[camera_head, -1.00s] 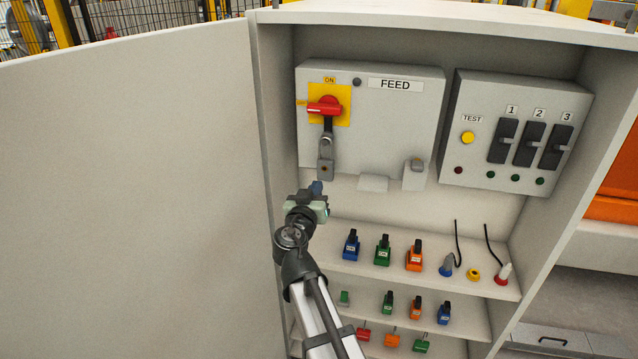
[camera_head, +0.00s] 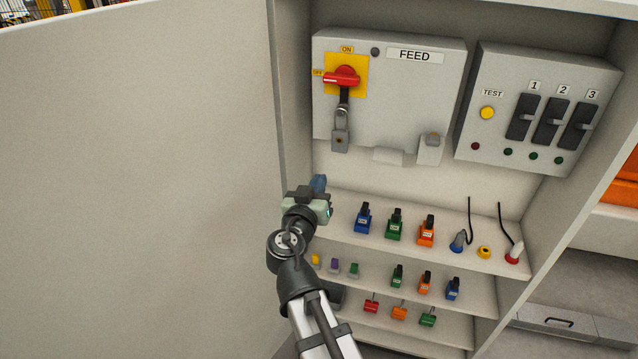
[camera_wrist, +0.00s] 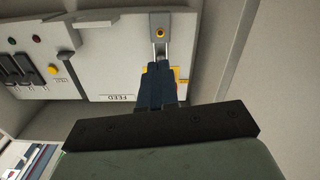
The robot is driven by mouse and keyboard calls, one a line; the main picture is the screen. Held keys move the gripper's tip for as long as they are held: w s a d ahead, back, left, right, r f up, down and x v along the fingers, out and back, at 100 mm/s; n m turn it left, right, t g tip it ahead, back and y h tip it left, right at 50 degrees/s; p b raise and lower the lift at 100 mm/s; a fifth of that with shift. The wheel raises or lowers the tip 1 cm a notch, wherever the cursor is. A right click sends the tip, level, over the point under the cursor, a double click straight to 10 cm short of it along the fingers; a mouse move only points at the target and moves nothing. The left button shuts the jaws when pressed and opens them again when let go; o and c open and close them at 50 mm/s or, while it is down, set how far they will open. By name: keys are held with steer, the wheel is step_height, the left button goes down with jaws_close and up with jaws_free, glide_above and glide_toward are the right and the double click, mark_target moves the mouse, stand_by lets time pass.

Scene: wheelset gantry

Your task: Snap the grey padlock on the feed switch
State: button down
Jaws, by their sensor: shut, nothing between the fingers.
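The grey padlock (camera_head: 341,140) hangs below the red feed switch handle (camera_head: 342,77), its shackle through the dark tab under the handle. Whether the shackle is snapped shut I cannot tell. The handle lies sideways on its yellow plate, on the grey FEED box (camera_head: 420,100). My gripper (camera_head: 319,182) is below and a little left of the padlock, apart from it. Its blue fingers are together and empty. In the wrist view the padlock (camera_wrist: 160,33) shows upside down beyond the fingertips (camera_wrist: 158,68), which hide part of the switch.
A breaker panel (camera_head: 535,110) with a yellow TEST button is to the right. Shelves below hold blue, green and orange padlocks (camera_head: 395,226), plugs and tags. The open cabinet door (camera_head: 140,180) stands at left. A grey holder (camera_head: 430,149) sits at the box's lower right.

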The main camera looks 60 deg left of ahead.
steer(key=shift+w, duration=0.1)
glide_toward(341, 139)
steer(key=shift+x, duration=2.55)
steer(key=shift+w+a, duration=0.15)
steer(key=shift+a, duration=0.15)
steer(key=v, duration=1.6)
steer(key=shift+s+d, duration=0.2)
steer(key=shift+d, duration=0.05)
